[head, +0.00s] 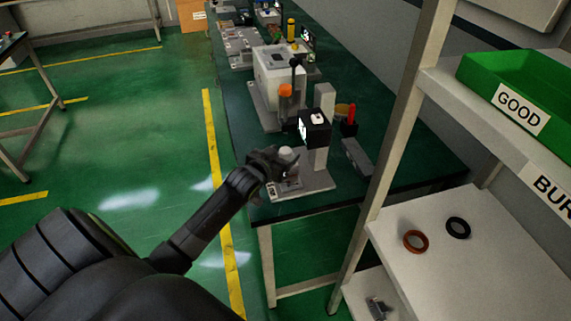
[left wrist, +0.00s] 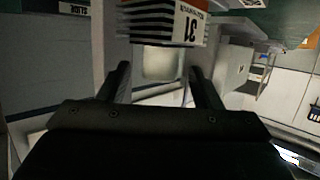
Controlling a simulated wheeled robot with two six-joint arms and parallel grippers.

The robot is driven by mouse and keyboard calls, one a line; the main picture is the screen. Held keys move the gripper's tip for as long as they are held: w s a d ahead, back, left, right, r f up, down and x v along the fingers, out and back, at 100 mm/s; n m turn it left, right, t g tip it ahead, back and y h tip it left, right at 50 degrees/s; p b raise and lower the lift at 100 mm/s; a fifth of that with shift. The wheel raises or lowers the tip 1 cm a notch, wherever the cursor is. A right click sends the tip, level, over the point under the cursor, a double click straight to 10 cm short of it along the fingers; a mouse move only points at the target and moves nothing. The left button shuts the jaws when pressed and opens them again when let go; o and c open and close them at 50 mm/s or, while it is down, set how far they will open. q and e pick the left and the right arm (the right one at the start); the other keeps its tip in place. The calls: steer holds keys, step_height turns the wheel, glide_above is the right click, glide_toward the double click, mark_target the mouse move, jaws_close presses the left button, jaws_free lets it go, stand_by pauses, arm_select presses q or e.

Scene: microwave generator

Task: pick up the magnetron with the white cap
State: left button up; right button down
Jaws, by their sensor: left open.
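The white cap (head: 288,154) shows at the near end of the bench, on a grey fixture (head: 312,184). In the left wrist view, the magnetron (left wrist: 160,22) has stacked dark fins and an orange-and-white label reading 31. Its pale, blocky cap (left wrist: 160,62) shows just beyond my fingers. My left gripper (head: 277,163) is at the cap in the head view and partly covers it. In the left wrist view, my left gripper (left wrist: 158,80) is open, with one finger to each side of the cap. I cannot tell whether the fingers touch it. My right gripper is not in view.
A black-headed device (head: 315,128) stands right behind the fixture. A white machine (head: 275,88) with an orange part is farther back on the green bench (head: 390,165). At right, a shelf (head: 490,245) holds two rings, below a green GOOD bin (head: 500,80). The floor left is open.

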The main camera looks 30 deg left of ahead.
mark_target(289, 149)
arm_select(q)
steer(key=shift+p+x, duration=0.35)
steer(key=shift+x, duration=1.8)
steer(key=shift+s+f, duration=0.1)
steer(key=shift+f, duration=0.05)
jaws_close()
steer(key=shift+r, duration=0.2)
